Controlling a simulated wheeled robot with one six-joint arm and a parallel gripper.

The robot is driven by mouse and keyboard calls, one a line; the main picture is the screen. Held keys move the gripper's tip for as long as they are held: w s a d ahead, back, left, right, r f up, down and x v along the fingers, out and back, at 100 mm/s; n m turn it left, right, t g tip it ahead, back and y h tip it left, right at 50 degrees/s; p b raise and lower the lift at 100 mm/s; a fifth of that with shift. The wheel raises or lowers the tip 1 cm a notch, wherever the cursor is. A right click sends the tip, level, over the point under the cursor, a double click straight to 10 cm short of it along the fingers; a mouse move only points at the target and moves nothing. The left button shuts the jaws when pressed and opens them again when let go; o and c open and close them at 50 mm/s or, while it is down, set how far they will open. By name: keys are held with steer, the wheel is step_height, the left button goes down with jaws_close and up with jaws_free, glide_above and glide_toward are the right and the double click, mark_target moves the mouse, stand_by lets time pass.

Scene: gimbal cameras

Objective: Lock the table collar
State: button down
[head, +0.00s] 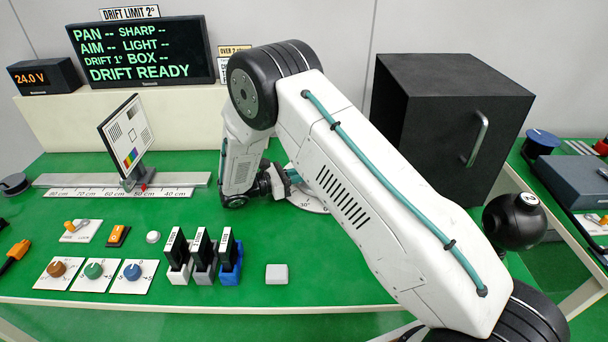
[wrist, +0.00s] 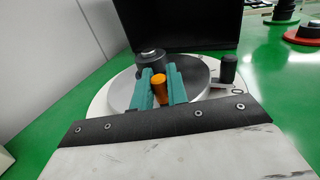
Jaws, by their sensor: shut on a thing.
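In the wrist view, my gripper (wrist: 160,88) has teal fingers that are shut on an upright orange knob (wrist: 159,84). A black round collar-like part (wrist: 150,60) stands just behind the fingers. Both sit over a grey round table (wrist: 200,75) with a pale scale ring (wrist: 100,105) around it. Whether the knob is joined to the black part is hidden by the fingers. In the head view, my arm covers most of the table; only part of the white scale (head: 306,199) shows, near my wrist.
A black post (wrist: 228,68) stands at the ring's right side. A large black box (head: 440,120) with a handle stands behind my arm. A test chart (head: 127,135) stands on a ruler rail at left. Knobs and switches lie in front. The screen (head: 140,52) reads DRIFT READY.

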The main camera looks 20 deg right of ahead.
steer(key=c, duration=1.4)
jaws_free()
steer(key=shift+c, duration=0.2)
steer(key=a, duration=0.8)
steer(key=shift+s, duration=0.2)
